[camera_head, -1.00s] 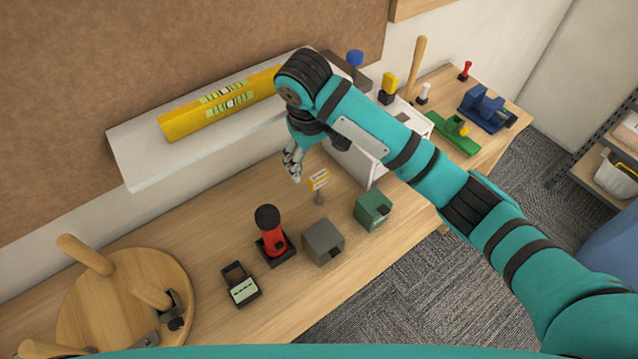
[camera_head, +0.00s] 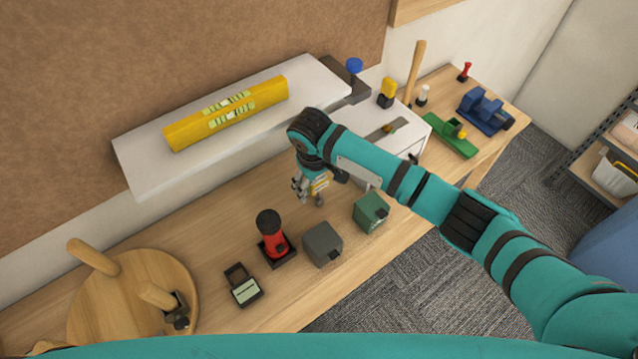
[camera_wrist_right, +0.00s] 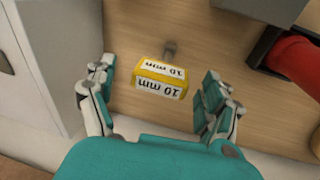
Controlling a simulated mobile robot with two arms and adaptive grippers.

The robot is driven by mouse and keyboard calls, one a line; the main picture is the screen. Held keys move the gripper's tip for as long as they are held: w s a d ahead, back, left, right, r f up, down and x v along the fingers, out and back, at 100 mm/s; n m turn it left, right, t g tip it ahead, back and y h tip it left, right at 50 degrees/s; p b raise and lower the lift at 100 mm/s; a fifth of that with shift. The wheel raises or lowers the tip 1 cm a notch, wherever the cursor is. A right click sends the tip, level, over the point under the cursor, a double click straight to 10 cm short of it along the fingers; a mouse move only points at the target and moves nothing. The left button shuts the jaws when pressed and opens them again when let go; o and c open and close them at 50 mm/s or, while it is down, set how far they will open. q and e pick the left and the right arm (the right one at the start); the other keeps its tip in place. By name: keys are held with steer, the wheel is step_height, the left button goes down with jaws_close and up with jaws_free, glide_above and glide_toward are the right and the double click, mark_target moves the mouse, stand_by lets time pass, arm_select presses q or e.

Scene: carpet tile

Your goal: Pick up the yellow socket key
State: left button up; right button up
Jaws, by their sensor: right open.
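The yellow socket key (camera_wrist_right: 160,80) carries white "10 mm" labels and lies between the two open fingers of my right gripper (camera_wrist_right: 158,88) in the right wrist view. A gap shows on both sides, so the fingers do not touch it. Its grey shaft end shows blurred beyond the yellow block. In the head view the key (camera_head: 320,187) stands on the bench, partly hidden by my right gripper (camera_head: 309,188), which is right at it. My left gripper is not in view.
A red and black tool (camera_head: 272,238), a grey block (camera_head: 322,244) and a green block (camera_head: 371,212) stand nearby on the bench. A white shelf (camera_head: 150,175) bearing a yellow level (camera_head: 226,115) is behind. A white drawer box (camera_head: 408,140) is to the right.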

steer(key=c, duration=1.7)
